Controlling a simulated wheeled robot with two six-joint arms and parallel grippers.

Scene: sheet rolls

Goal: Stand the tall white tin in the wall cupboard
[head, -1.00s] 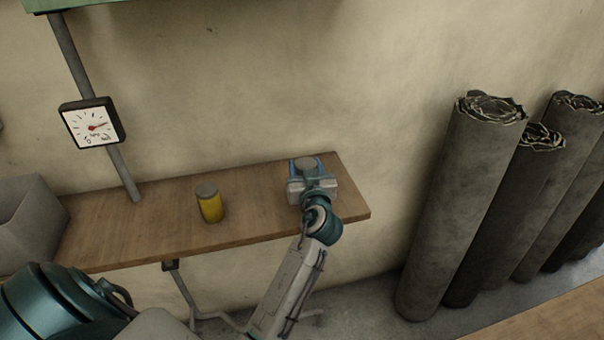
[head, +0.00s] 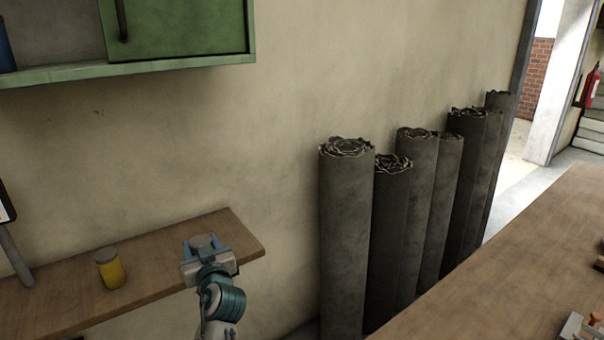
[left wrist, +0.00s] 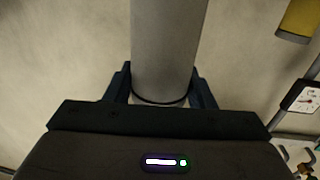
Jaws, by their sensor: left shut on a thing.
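My left gripper (head: 205,244) is above the right end of the wooden shelf in the head view. In the left wrist view its two fingers (left wrist: 160,92) are shut on a tall pale grey-white cylinder, the tall white tin (left wrist: 168,45). In the head view the gripper hides most of the tin. The green wall cupboard (head: 180,70) is at the upper left of the head view, above and left of the gripper. One green door with a dark handle shows on it, and its left part is open. My right gripper is not in view.
A yellow tin with a grey lid (head: 111,268) stands on the wooden shelf (head: 60,298); it also shows in the left wrist view (left wrist: 298,18). A blue thing (head: 5,50) stands inside the cupboard's left part. Several dark sheet rolls (head: 346,240) stand right of the shelf. A workbench (head: 500,265) is at right.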

